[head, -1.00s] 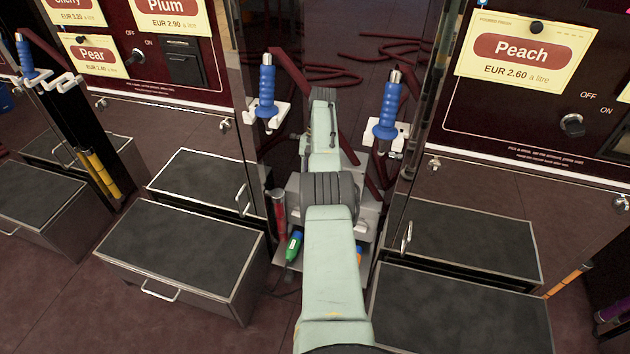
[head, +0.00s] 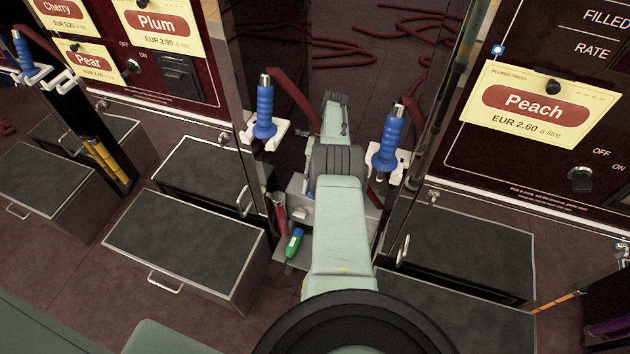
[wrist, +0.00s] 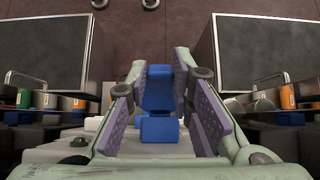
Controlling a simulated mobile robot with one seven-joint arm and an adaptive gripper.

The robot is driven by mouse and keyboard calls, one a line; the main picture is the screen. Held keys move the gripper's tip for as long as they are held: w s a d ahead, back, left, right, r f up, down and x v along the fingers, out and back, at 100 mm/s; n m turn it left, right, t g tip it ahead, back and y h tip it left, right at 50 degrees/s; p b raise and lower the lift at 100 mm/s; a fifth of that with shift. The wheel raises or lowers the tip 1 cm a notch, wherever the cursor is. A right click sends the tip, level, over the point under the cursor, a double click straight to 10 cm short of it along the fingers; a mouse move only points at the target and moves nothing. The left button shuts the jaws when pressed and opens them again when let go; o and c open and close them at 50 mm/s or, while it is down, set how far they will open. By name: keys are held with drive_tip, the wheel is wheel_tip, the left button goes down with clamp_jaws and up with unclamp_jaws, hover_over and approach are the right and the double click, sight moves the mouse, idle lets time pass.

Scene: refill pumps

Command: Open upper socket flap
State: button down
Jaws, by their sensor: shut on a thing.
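In the wrist view my gripper (wrist: 161,72) has its purple-padded fingers closed around a blue flap-like piece (wrist: 158,92). The piece stands between the fingertips, with a smaller blue block (wrist: 158,130) below it on a pale grey surface (wrist: 115,143). I take the held piece to be a socket flap; whether it is the upper one, and how far it is open, I cannot tell. In the head view my pale green arm reaches down the gap between two pump cabinets and hides the gripper and the flap.
Blue-handled nozzles hang in white holders left (head: 264,112) and right (head: 388,142) of my arm. A dark-topped metal step box (head: 185,245) stands at left. A green bottle (head: 294,243) stands close beside my arm. The Peach pump panel (head: 535,105) is at right. Red hoses lie behind.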

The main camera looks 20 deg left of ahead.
drive_tip(key=shift+w, duration=0.15)
drive_tip(key=c, duration=1.4)
unclamp_jaws()
drive_tip(key=shift+f, duration=0.15)
